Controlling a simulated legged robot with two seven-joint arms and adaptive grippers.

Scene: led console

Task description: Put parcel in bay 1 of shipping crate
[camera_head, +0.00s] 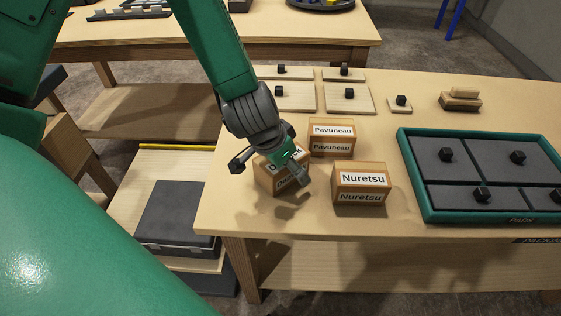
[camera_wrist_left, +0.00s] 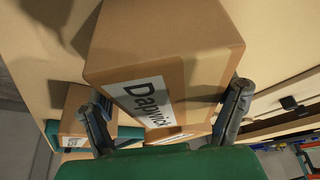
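Three brown parcels are on the table. One is labelled Pavuneau (camera_head: 332,137), one Nuretsu (camera_head: 361,183), and the one at my left gripper shows Dapwick (camera_wrist_left: 150,103) in the wrist view. The Dapwick parcel (camera_head: 268,180) is partly hidden by the gripper in the head view. My left gripper (camera_head: 272,165) is over it, near the table's left edge. In the wrist view the fingers of the left gripper (camera_wrist_left: 165,105) are spread apart, one on each side of the parcel; no clear grip shows. My right gripper is not in view. I cannot identify a shipping crate.
A green-rimmed tray (camera_head: 418,203) marked PADS holds dark pads with black knobs at right. Several wooden boards (camera_head: 349,99) with knobs and a wooden block (camera_head: 460,100) lie behind the parcels. A dark case (camera_head: 178,215) is on a lower surface at left.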

